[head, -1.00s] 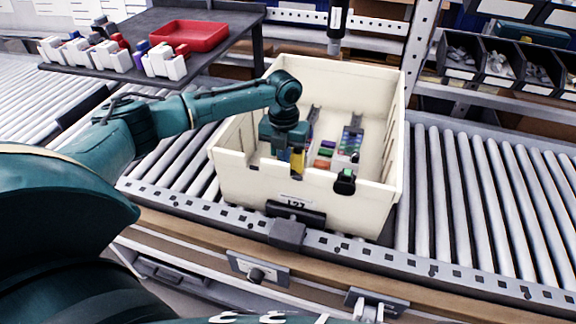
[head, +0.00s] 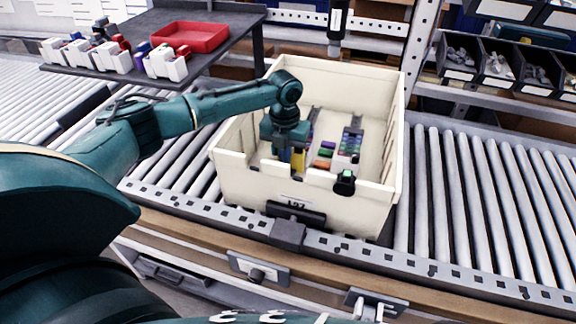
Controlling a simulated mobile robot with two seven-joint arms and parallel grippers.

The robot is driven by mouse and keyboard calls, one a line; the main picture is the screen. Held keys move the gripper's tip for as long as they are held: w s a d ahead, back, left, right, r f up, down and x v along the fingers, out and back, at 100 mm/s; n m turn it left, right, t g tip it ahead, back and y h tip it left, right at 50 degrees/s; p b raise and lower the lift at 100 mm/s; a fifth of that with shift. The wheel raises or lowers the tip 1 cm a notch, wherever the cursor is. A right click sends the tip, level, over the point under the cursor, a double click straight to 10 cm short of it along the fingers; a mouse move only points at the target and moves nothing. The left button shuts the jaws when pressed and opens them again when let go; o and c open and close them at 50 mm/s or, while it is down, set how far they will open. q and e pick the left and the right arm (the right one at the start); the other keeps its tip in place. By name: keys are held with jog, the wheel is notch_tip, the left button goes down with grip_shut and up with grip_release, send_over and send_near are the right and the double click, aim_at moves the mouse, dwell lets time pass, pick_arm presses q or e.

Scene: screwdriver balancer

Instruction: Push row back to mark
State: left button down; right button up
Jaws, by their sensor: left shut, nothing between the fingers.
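A row of small coloured blocks, with orange and green ones (head: 323,159) showing, lies inside the cream tote (head: 382,93). A second group of coloured pieces (head: 350,142) sits to its right along a dark rail. My left gripper (head: 291,165) points down inside the tote near its front wall, at the left end of the row. It is shut, with a yellow piece (head: 298,160) right beside it. The front wall hides the fingertips, and I cannot tell whether they touch the row. No mark can be made out. My right gripper is not in view.
The tote's walls stand close around my left gripper. A dark cylindrical tool (head: 337,22) hangs above the back wall. A shelf with a red tray (head: 189,36) is at upper left.

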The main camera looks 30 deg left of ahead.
pick_arm(q)
jog(key=shift+w+a, duration=0.15)
jog(key=shift+w, duration=0.5)
dwell(1.4)
jog(key=shift+w+p, duration=0.2)
jog(key=shift+p, duration=0.5)
dwell(1.2)
jog(key=shift+s+p, duration=0.55)
jog(key=shift+p, duration=0.2)
dwell(0.5)
jog(key=shift+r+p, duration=0.95)
jog(key=shift+p, duration=0.1)
